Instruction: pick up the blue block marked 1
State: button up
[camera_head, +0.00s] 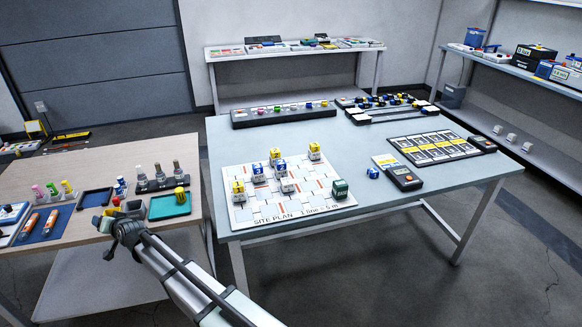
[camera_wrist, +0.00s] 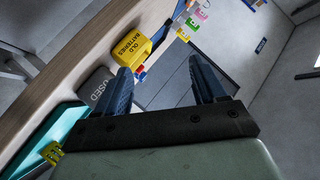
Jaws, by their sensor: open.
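Two blue-and-white blocks stand on the white site plan board (camera_head: 300,208) in the head view, one at the left (camera_head: 257,173) and one right of it (camera_head: 281,168). A smaller blue block (camera_head: 372,172) sits on the table right of the board. Their marks are too small to read, so I cannot tell which is marked 1. My gripper (camera_head: 106,226) is over the front edge of the left wooden table, well left of these blocks. In the wrist view my gripper (camera_wrist: 162,80) has its fingers apart with nothing between them. No blue block is identifiable there.
Near my gripper are a yellow old batteries box (camera_wrist: 132,48), a grey box marked used (camera_wrist: 97,90) and a teal tray (camera_head: 158,212). Yellow-and-white blocks (camera_head: 314,151) and a dark green block (camera_head: 340,189) share the board. A handheld meter (camera_head: 404,178) lies right.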

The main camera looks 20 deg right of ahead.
jog(key=w+d+r+m+t, duration=0.1)
jog(key=w+d+r+m, duration=0.25)
jog(key=w+r, duration=0.95)
jog(key=w+d+m+g+h, duration=0.15)
jog(key=w+d, duration=0.25)
jog(key=d, duration=0.7)
jog(key=w+d+m+h, duration=0.1)
jog(key=w+d+h, duration=0.15)
jog(key=d, duration=0.85)
jog(key=w+d+m+g+h, duration=0.1)
jog(key=w+d, duration=0.3)
jog(key=d, duration=0.7)
jog(key=d+f+m+g+h, duration=0.2)
jog(key=d, duration=1.3)
jog(key=m+g+h, duration=0.2)
jog(key=m+g, duration=0.5)
jog(key=m, duration=0.1)
send_over(374, 170)
jog(key=f, duration=0.7)
jog(key=shift+s+a+f, duration=0.15)
jog(key=shift+s+a, duration=0.1)
jog(key=shift+w+d+f, duration=0.1)
jog(key=shift+w+f, duration=0.05)
jog(key=shift+f, duration=2.55)
